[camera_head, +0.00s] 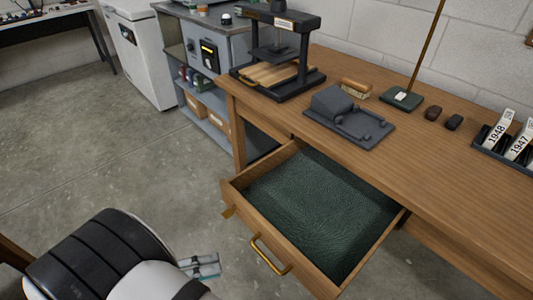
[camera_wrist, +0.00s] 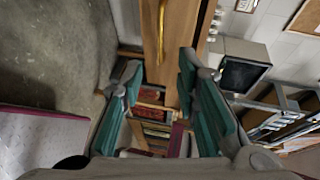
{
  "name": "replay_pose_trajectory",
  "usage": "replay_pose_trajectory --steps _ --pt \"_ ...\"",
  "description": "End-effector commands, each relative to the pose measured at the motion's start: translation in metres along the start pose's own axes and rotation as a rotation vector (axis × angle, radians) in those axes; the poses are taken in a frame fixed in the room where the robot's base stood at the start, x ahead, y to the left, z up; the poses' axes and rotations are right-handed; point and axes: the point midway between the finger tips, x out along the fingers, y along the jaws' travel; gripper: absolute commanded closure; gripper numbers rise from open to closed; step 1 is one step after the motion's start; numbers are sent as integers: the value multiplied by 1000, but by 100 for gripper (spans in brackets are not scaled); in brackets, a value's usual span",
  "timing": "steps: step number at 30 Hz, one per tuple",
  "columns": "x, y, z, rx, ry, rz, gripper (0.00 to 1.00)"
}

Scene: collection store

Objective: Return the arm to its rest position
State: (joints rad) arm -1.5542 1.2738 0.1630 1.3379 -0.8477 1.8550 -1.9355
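My arm (camera_head: 95,255) shows at the lower left of the head view, in front of the desk. My gripper (camera_head: 207,266) is low, to the left of the open drawer's front and apart from it. In the wrist view my gripper (camera_wrist: 158,66) has its two green-padded fingers spread, with nothing held between them. The wooden drawer (camera_head: 235,205) is pulled out of the desk, and its green lining looks bare. Its brass handle (camera_head: 268,257) also shows in the wrist view (camera_wrist: 161,30), beyond the fingertips.
The wooden desk (camera_head: 440,135) carries a press (camera_head: 282,50), a dark grey device (camera_head: 345,112), a brush (camera_head: 356,88) and a rack of year labels (camera_head: 506,145). A shelf unit (camera_head: 210,115) and a white cabinet (camera_head: 145,55) stand behind. Bare floor (camera_head: 95,165) lies at the left.

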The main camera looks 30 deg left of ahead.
Motion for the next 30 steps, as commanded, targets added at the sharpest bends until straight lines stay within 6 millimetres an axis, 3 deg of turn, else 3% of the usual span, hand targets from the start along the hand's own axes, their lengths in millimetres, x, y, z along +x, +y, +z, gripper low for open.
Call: replay_pose_trajectory --steps 5,8,14,19,23,30 --pt "2 -3 1 9 6 5 71" --pt "10 -20 7 63 43 30 71" --pt "58 -96 19 329 219 126 71" --pt "111 -165 11 613 414 188 71" --pt "151 -212 -8 834 571 211 71" --pt "215 -282 -65 1252 878 197 71"
